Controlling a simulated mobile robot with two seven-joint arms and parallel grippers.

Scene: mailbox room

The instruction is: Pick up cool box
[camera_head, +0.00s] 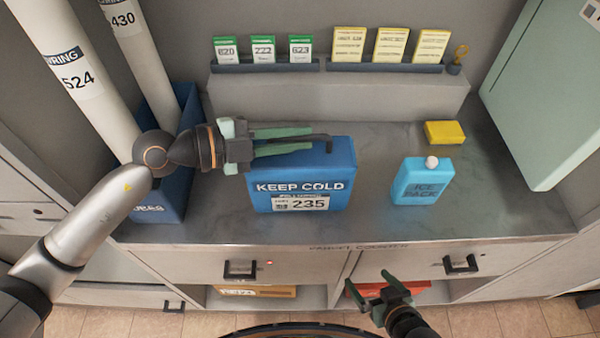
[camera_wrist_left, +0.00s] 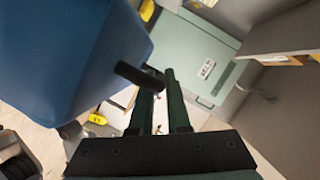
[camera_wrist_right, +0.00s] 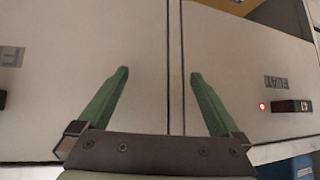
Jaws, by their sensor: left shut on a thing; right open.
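The cool box (camera_head: 345,178) is a blue box marked "KEEP COLD" and 235, upright at the middle of the counter (camera_head: 375,225). I cannot tell whether its base touches the counter. It also shows large at the left of the left wrist view (camera_wrist_left: 75,60). My left gripper (camera_head: 312,138) reaches in from the left over its top and is shut on its dark handle (camera_head: 322,137); the handle meets the fingertips in the left wrist view (camera_wrist_left: 138,76). My right gripper (camera_head: 371,282) is open and empty, low in front of the counter's drawers, which fill the right wrist view (camera_wrist_right: 230,60).
A light-blue ice pack (camera_head: 420,185) and a yellow block (camera_head: 445,132) are on the counter at right. A blue bin (camera_head: 160,207) with white tubes stands left, close to my left arm. Behind is a grey ledge (camera_head: 340,98) with cards. A pale-green cabinet (camera_head: 550,90) bounds the right.

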